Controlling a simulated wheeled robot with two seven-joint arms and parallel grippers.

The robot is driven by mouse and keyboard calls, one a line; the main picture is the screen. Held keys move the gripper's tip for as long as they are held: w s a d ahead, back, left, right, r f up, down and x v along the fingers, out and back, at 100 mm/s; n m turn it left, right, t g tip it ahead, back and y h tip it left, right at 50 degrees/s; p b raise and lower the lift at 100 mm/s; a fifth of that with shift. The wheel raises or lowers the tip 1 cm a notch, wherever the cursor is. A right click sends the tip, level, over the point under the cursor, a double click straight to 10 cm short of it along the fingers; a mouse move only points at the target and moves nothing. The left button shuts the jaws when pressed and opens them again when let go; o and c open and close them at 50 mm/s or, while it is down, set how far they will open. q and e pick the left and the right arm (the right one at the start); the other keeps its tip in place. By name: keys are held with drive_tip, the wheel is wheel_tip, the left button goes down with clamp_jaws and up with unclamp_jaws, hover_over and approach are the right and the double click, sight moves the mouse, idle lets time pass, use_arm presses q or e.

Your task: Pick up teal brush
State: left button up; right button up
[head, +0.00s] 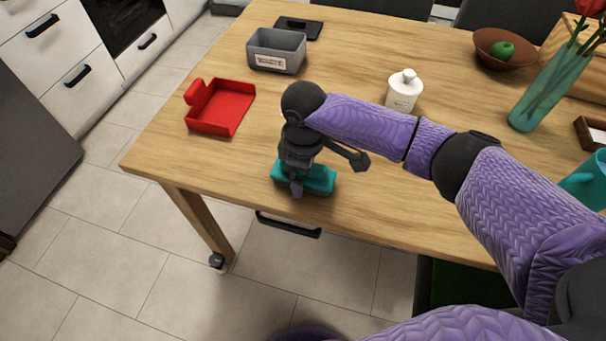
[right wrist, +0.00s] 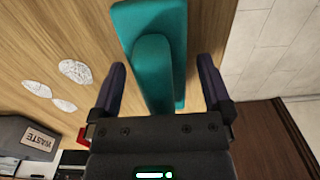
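The teal brush (head: 318,178) lies on the wooden table near its front edge, partly hidden under my right gripper in the head view. My right gripper (head: 297,188) is directly over it, pointing down. In the right wrist view the teal brush (right wrist: 152,55) has a long rounded handle above a wider flat part. The open fingers of my right gripper (right wrist: 162,85) stand on either side of the handle, with gaps between. I cannot tell how far above the table the fingertips are. My left gripper is not in view.
A red dustpan (head: 222,108) lies to the left of the brush, and a grey waste bin (head: 276,52) stands behind. The table's front edge is close.

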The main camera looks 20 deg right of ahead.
drive_tip(key=c, duration=1.3)
wheel_tip(320, 180, up, 10)
drive_tip(key=p, duration=0.4)
drive_tip(key=shift+f+p, duration=0.15)
drive_tip(key=shift+p, duration=0.25)
drive_tip(key=shift+r, duration=0.25)
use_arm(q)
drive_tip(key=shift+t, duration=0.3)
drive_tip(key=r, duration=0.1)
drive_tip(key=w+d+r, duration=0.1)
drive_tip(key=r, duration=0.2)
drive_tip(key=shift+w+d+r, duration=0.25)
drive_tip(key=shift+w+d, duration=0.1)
